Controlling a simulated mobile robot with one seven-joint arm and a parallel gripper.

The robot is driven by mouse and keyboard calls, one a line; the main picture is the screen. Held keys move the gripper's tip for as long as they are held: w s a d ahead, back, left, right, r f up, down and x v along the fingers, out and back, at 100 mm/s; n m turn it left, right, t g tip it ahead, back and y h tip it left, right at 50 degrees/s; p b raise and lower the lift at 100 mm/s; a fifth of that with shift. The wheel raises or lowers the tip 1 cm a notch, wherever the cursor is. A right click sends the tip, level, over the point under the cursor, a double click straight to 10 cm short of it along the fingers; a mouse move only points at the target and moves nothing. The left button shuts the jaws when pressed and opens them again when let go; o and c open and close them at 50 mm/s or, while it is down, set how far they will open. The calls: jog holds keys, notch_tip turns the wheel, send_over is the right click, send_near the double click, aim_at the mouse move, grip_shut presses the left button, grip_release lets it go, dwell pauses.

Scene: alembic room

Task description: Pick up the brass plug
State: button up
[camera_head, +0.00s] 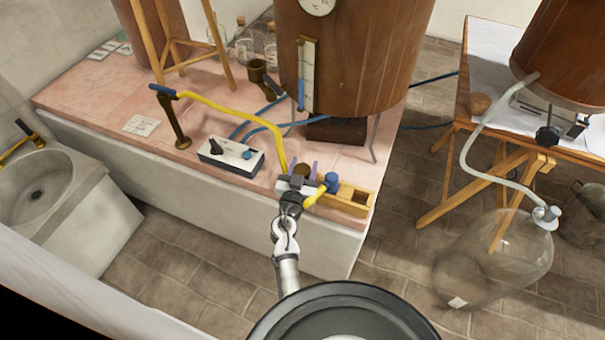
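A small round dark-brass piece, which looks like the brass plug (302,170), is at the front edge of the pink tiled bench. My gripper (301,168) reaches over the bench edge from below. Its two thin bluish fingers stand apart, one on each side of the brass piece. Small gaps seem to show between fingers and piece, so it looks open. The grey gripper body hides the lower part of the piece, and I cannot tell what it rests on.
A yellow hose (222,106) runs down close beside my gripper. A wooden tray (357,197) and a blue knob (331,181) are just right. A white control box (231,156) is left, a large copper vessel (352,60) behind. A glass carboy (493,265) stands on the floor.

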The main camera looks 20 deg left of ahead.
jog(key=c, duration=0.5)
jog(key=shift+r, duration=0.1)
notch_tip(320, 180, up, 10)
jog(key=shift+f+p, duration=0.1)
jog(key=shift+p, duration=1.1)
